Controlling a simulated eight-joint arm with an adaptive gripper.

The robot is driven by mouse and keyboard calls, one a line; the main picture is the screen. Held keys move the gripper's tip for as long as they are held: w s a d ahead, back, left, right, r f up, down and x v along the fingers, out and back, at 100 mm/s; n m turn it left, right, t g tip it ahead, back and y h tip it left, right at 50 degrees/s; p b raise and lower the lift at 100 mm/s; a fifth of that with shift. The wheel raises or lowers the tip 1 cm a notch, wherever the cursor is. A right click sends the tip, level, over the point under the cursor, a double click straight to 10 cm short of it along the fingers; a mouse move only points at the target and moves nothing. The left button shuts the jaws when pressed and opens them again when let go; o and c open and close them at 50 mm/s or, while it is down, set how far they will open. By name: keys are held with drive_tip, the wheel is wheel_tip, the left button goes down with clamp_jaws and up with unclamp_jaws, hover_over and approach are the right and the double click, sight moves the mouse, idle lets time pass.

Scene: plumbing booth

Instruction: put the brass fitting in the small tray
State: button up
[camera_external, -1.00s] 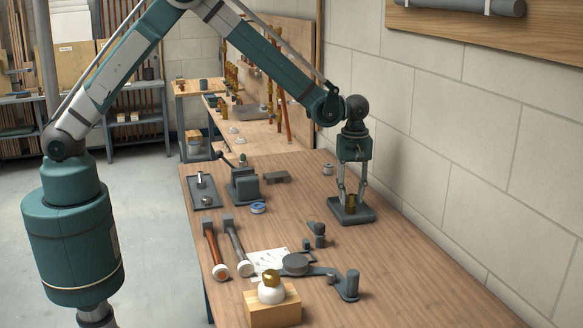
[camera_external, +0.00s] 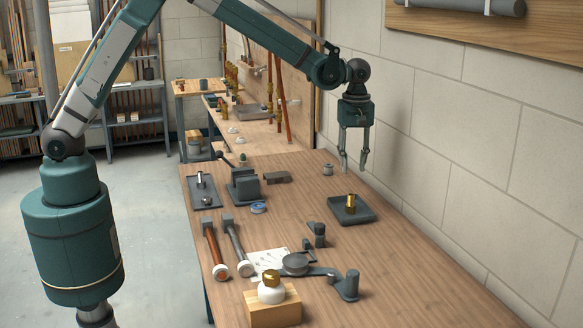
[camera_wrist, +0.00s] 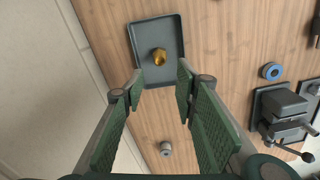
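The brass fitting (camera_external: 351,203) stands upright in the small dark tray (camera_external: 366,216), near the right side of the workbench. In the wrist view the fitting (camera_wrist: 159,56) shows inside the tray (camera_wrist: 143,27), clear of its walls. My gripper (camera_external: 353,170) is open and empty, above and behind the tray in the external view. In the wrist view my gripper (camera_wrist: 158,80) shows its green finger pads spread apart with nothing between them.
A vise (camera_external: 243,186), a larger tray (camera_external: 193,188) with metal parts and a blue tape roll (camera_external: 258,207) lie to the left. Two hammer-like tools (camera_external: 210,245) and a wood block (camera_external: 283,312) are in front. The wall (camera_external: 450,160) runs close along the right.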

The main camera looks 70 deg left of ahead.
drive_tip(key=shift+r, duration=0.15)
idle(0.5)
drive_tip(key=s+a+r+m+t, duration=0.2)
drive_tip(key=s+a+r+m, duration=0.2)
drive_tip(key=s+r, duration=0.65)
drive_tip(key=s+a+r+m+t, duration=0.1)
drive_tip(key=s+a+r+m, duration=0.3)
drive_tip(key=s+r, duration=0.7)
drive_tip(key=s+a+f+m+t, duration=0.2)
drive_tip(key=s+a+m, duration=0.1)
drive_tip(key=s, duration=1.1)
drive_tip(key=s+a+f+m+t, duration=0.1)
drive_tip(key=s+a+m+t, duration=0.1)
drive_tip(key=s, duration=1.1)
drive_tip(key=shift+s+a+f+m, duration=0.35)
drive_tip(key=shift+a+f+m, duration=0.1)
drive_tip(key=shift+m, duration=0.55)
